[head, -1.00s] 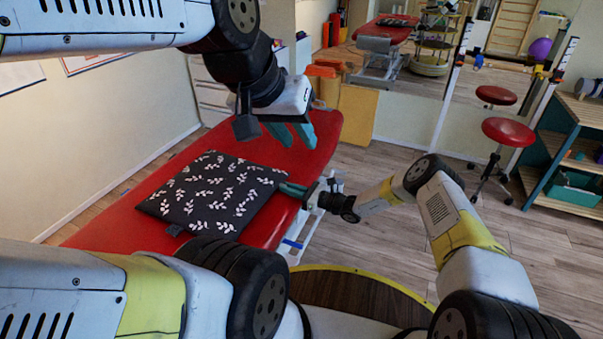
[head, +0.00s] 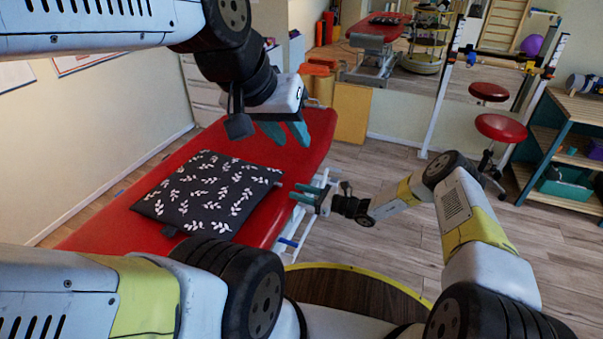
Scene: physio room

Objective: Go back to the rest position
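A dark cushion (head: 205,195) with a white leaf pattern lies flat on the red treatment table (head: 290,160). My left gripper (head: 285,134) is above the far part of the table, pointing down, with its two teal fingers apart and nothing between them. My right gripper (head: 300,194) is by the table's right edge, to the right of the cushion and apart from it. Its teal fingers point left with a small gap and hold nothing.
A red stool (head: 501,128) and a wooden shelf unit (head: 560,140) stand at the right. A large mirror (head: 430,95) is at the back.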

